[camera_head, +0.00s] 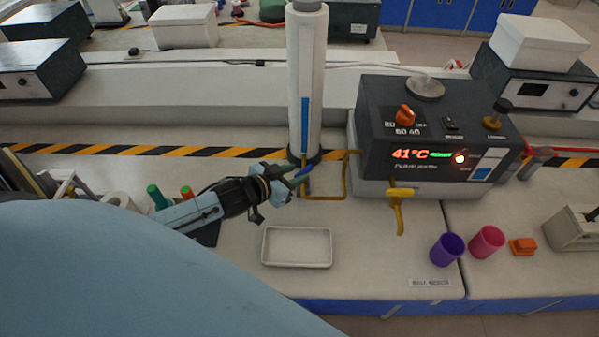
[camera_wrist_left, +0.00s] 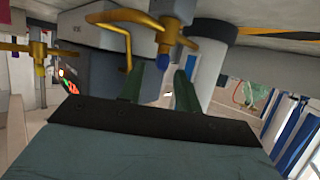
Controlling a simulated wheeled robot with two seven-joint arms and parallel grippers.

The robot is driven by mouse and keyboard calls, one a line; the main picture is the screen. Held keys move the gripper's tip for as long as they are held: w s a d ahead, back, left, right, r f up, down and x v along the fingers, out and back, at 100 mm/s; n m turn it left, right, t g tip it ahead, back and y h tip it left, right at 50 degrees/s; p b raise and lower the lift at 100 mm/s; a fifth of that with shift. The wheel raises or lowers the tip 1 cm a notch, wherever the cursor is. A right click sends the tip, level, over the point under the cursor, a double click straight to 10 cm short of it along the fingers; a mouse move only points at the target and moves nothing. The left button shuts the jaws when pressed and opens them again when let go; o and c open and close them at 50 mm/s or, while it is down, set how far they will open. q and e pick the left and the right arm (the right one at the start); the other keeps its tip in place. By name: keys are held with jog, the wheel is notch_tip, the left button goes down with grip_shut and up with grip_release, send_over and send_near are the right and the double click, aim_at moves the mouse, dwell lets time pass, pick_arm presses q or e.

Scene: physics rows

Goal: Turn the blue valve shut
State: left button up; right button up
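The blue valve handle (camera_head: 304,171) sits on a thin yellow pipe at the foot of the white column. In the left wrist view the blue handle (camera_wrist_left: 168,58) hangs from a brass fitting on the yellow pipe, just beyond the fingertips. My left gripper (camera_head: 288,178) reaches in from the left, close to the handle. In the wrist view its two dark green fingers (camera_wrist_left: 163,82) stand apart, with the handle lined up with the gap between them. I cannot tell whether a finger touches it. My right gripper is not in view.
The water bath (camera_head: 440,135) reads 41°C; a yellow tap (camera_head: 398,205) hangs from its front. A white tray (camera_head: 297,247) lies below my left gripper. Purple (camera_head: 447,250) and pink (camera_head: 486,242) cups stand at right. The white column (camera_head: 306,80) rises behind the valve.

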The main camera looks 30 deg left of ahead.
pick_arm(q)
jog(key=shift+x, duration=1.2)
jog(key=shift+c, duration=0.2)
grip_shut()
